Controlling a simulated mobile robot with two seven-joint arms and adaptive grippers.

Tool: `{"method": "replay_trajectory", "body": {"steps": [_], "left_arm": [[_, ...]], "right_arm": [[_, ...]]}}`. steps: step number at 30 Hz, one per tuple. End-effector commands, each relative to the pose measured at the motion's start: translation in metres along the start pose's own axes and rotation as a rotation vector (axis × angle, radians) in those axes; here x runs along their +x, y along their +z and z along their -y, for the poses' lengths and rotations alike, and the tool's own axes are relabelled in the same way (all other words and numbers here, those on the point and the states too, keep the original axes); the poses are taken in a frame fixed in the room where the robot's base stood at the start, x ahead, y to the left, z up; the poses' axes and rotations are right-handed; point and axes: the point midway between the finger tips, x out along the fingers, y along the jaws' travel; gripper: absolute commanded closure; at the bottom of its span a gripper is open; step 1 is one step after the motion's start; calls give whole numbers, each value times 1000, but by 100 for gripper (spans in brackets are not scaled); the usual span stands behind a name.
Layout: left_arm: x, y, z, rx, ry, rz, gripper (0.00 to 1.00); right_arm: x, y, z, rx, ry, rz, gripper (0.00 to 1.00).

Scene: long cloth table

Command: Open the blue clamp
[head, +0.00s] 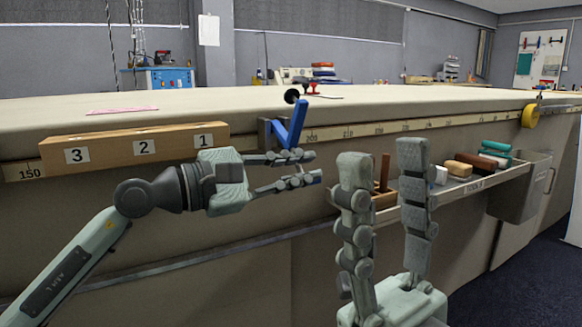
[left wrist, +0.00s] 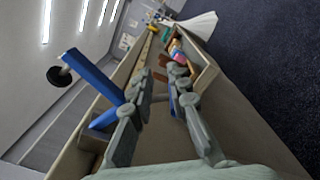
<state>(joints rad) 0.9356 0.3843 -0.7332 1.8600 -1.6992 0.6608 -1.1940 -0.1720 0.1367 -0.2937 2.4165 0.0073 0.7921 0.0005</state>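The blue clamp sits at the table's front edge, right of the wooden block. Its blue lever (head: 298,122) stands up at a tilt, with a black knob on a rod behind its top. The lever also shows at the left of the left wrist view (left wrist: 92,75). My left gripper (head: 310,167) is just below the lever, its fingers apart and pointing right; the upper finger overlaps the clamp's lower part, so contact is unclear. A small blue piece shows by the lower finger. My right gripper (head: 383,153) is open and empty, fingers upright, right of the clamp.
A wooden block (head: 108,149) numbered 3, 2, 1 is fixed along the edge above my left forearm. A shelf (head: 470,187) with several small items and a grey bin (head: 520,188) lie right. A yellow disc (head: 530,116) hangs on the edge. The tabletop (head: 200,108) is mostly clear.

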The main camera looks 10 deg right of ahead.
Motion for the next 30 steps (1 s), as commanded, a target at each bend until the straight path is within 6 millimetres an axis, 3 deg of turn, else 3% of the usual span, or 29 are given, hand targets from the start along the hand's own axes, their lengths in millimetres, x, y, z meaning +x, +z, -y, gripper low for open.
{"method": "replay_trajectory", "body": {"steps": [4,16,30], "left_arm": [[0,0,2,-1,-3,1,62],[-9,1,3,-1,-6,2,62],[-99,-1,3,-2,-6,-1,62]], "right_arm": [[0,0,0,-2,-6,0,60],[0,-1,1,-2,-17,-1,60],[0,0,1,-2,-13,0,60]]}}
